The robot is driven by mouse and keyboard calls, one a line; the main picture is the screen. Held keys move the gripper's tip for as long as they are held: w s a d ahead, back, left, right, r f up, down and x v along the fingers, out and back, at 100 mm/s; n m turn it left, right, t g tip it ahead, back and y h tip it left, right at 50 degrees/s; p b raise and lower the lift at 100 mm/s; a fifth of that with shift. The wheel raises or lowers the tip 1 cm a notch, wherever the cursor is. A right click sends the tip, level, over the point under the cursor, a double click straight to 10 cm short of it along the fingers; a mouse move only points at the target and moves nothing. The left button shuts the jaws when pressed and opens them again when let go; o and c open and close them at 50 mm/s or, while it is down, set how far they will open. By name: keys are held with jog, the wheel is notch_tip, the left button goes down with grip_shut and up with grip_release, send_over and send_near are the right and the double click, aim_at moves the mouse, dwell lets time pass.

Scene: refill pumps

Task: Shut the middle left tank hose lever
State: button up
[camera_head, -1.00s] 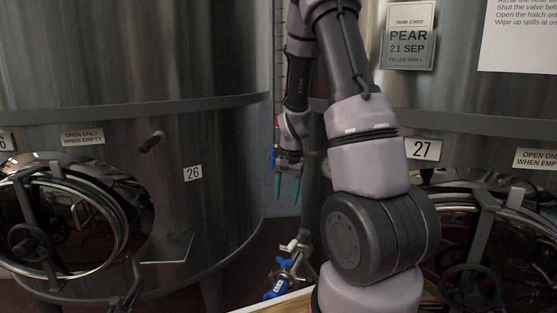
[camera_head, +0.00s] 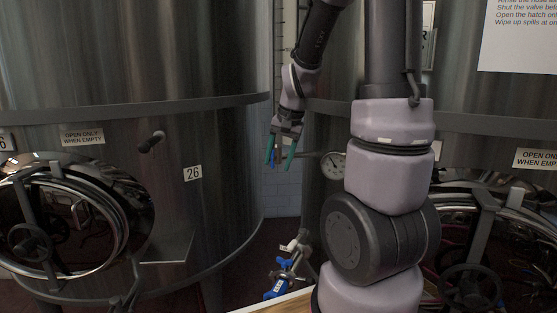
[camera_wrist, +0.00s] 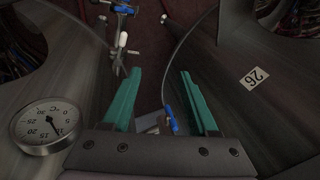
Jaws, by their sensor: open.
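My gripper (camera_head: 280,160) is open, its two green fingers pointing down in the gap between the two steel tanks. It also shows in the wrist view (camera_wrist: 165,95). A small blue lever (camera_wrist: 171,121) on a metal fitting shows between the finger bases in the wrist view; whether it touches a finger I cannot tell. Lower down, a metal hose valve (camera_head: 287,265) has a blue lever (camera_head: 275,291) and a white handle (camera_head: 290,246). In the wrist view this valve (camera_wrist: 120,55) is beyond the fingertips. I cannot tell which lever is the middle left one.
Tank 26 (camera_head: 200,130) stands left, with a round hatch and a handle (camera_head: 152,142) sticking out. Another tank (camera_head: 490,145) stands right, with a dial gauge (camera_head: 333,165) near my gripper. A wooden edge (camera_head: 285,301) lies below. The floor gap between the tanks is narrow.

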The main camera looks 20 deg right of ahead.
jog(key=shift+f, duration=0.1)
jog(key=m+g+h, duration=0.1)
jog(key=m+g, duration=0.2)
send_near(292, 243)
notch_tip(292, 243, down, 9)
jog(key=shift+a+f, duration=0.1)
jog(key=shift+a, duration=0.05)
grip_shut()
dwell(1.3)
